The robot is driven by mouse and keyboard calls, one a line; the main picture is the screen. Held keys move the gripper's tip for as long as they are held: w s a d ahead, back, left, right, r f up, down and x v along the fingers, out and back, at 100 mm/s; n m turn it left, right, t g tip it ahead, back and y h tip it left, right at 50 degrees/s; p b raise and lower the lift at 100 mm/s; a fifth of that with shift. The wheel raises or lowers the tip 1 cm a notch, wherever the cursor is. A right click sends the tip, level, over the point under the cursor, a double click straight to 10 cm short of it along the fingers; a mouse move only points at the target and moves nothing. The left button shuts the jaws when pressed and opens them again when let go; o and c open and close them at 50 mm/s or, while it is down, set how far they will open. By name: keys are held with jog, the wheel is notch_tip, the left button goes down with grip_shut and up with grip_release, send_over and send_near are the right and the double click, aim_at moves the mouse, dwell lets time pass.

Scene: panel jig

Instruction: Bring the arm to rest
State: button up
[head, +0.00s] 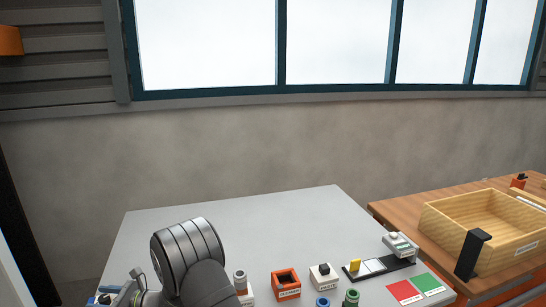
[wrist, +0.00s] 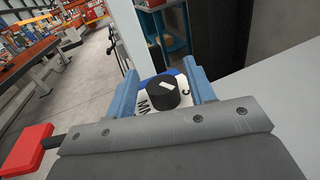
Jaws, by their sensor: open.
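My gripper (wrist: 161,78) shows in the wrist view with its two blue fingers spread apart. A black round knob (wrist: 161,92) with a white mark stands on a white and blue base between the fingers. I cannot tell whether the fingers touch it; no finger looks closed on it. In the head view my arm is at the lower left, over the left part of the grey table (head: 300,225). A small blue box with a black knob (head: 104,298) shows at the bottom left beside it. My arm hides part of the table.
On the table stand an orange open box (head: 286,283), a white block with a black knob (head: 323,276), a black strip (head: 379,268), and red (head: 404,291) and green (head: 427,284) patches. A wooden tray (head: 490,246) stands on a bench at right. The table's back is clear.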

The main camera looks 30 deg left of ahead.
jog(key=shift+w+n+g+h, duration=0.15)
jog(key=shift+n+g+h, duration=0.3)
jog(key=shift+g, duration=0.25)
jog(key=v, duration=1.7)
jog(key=s+d+m+t+y, duration=0.2)
jog(key=s+d+m+t, duration=0.1)
jog(key=s+t, duration=0.3)
jog(key=shift+f+m+y, duration=0.35)
jog(key=shift+m, duration=0.2)
jog(key=shift+w, duration=0.1)
